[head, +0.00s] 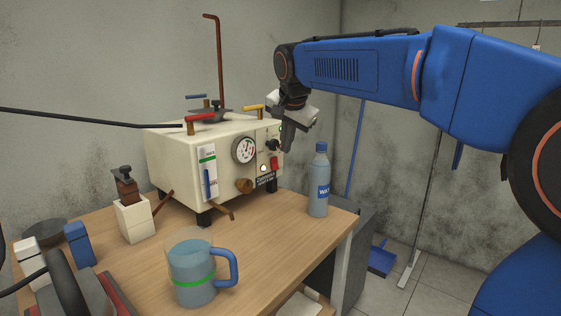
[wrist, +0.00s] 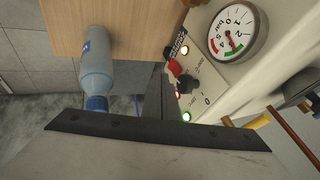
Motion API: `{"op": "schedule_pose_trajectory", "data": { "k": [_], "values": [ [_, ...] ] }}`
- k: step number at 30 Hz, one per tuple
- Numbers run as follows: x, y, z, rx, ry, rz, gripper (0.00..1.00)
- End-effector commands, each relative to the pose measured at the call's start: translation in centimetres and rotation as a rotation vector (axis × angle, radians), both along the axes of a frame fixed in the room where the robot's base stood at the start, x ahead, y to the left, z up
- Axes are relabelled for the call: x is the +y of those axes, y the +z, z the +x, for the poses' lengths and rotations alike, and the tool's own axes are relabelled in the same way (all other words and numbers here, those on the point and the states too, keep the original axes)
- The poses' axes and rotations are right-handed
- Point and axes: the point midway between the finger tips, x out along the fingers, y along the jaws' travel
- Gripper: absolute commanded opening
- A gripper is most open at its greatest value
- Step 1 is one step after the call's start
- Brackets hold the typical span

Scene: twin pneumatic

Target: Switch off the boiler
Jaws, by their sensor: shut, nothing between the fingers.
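The boiler (head: 180,150) is a cream box on short black feet on the wooden table. Its front has a round pressure gauge (head: 244,150), a black knob (head: 271,144), a red switch (head: 274,163) and a lit lamp (head: 264,168). The wrist view shows the gauge (wrist: 232,32), the knob (wrist: 187,84), the red switch (wrist: 174,70), a lit warm lamp (wrist: 186,49) and a lit green lamp (wrist: 186,116). My gripper (head: 285,146) is shut and empty at the right end of the panel. Its dark fingers (wrist: 160,78) appear close beside the knob and switch; contact cannot be told.
A water bottle (head: 318,182) stands near the table's right edge, close to the boiler. A blue jug (head: 194,270) is at the front. A cream box with a brown handle (head: 135,218) stands left. Pipes and coloured-handled valves rise from the boiler top. The table (head: 268,228) is clear between jug and bottle.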

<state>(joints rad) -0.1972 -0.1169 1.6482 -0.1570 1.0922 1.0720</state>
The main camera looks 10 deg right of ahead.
Motion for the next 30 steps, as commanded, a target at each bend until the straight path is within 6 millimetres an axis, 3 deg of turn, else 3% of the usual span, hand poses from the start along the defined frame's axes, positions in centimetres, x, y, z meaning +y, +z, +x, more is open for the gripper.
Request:
{"op": "schedule_pose_trajectory", "data": {
  "k": [6, 19, 30],
  "values": [
    [0.4, 0.4, 1.0, -0.005, -0.021, 0.013, 0.00],
    [0.4, 0.1, 1.2, -0.005, -0.023, 0.013, 0.00],
    [0.2, -4.3, 3.9, -0.002, -0.023, 0.012, 0.00]
  ]
}}
